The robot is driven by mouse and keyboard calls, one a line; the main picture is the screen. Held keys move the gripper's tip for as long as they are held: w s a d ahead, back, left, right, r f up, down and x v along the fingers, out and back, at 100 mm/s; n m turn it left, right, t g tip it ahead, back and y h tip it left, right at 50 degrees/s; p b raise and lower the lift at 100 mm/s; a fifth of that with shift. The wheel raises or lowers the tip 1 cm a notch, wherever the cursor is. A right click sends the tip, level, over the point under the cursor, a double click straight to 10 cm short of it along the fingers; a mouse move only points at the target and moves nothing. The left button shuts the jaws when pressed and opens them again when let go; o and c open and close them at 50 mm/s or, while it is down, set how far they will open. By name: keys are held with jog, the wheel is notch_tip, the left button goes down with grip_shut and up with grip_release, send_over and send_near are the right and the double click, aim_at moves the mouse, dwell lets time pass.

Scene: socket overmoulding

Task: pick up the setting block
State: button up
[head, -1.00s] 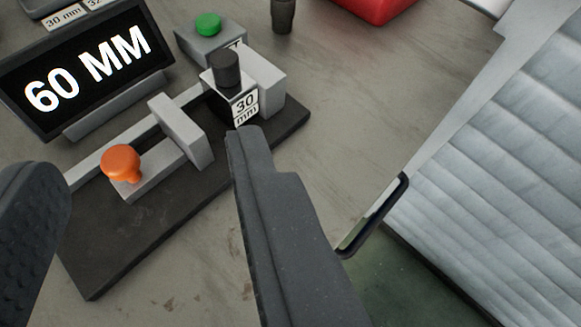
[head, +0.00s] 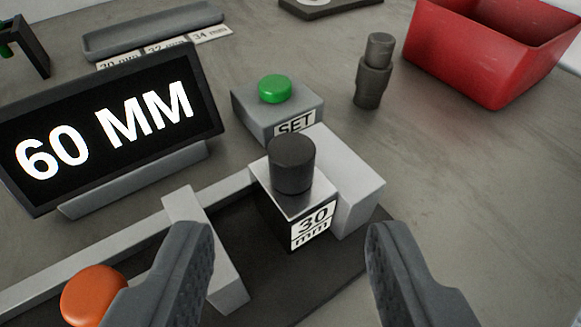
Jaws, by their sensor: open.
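The setting block (head: 312,227) is a small block with a "30 mm" label and a dark cylindrical knob (head: 292,165) on top. It stands upright on the dark base (head: 350,262) of a gauge, against a light grey fixed jaw (head: 345,185) on its right. A grey sliding jaw (head: 208,250) stands to its left with a gap between them. My gripper (head: 290,255) is open and empty. Its two fingers are in front of the block, one to the left and one to the right of it in the picture. The left finger covers part of the slide.
A display (head: 110,130) reads "60 MM". A green button on a SET box (head: 275,112) is behind the block. An orange knob (head: 93,295) is at lower left. A dark stepped cylinder (head: 373,75) and a red bin (head: 490,45) stand behind right. The right tabletop is clear.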

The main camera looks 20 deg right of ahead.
aim_at(293, 167)
jog(key=shift+r+b+x, duration=0.15)
jog(key=shift+x, duration=1.15)
jog(key=shift+r+b+x, duration=0.15)
jog(key=shift+r+x, duration=0.05)
jog(key=shift+x, duration=1.05)
jog(key=shift+w, duration=0.15)
jog(key=shift+d, duration=0.1)
grip_shut()
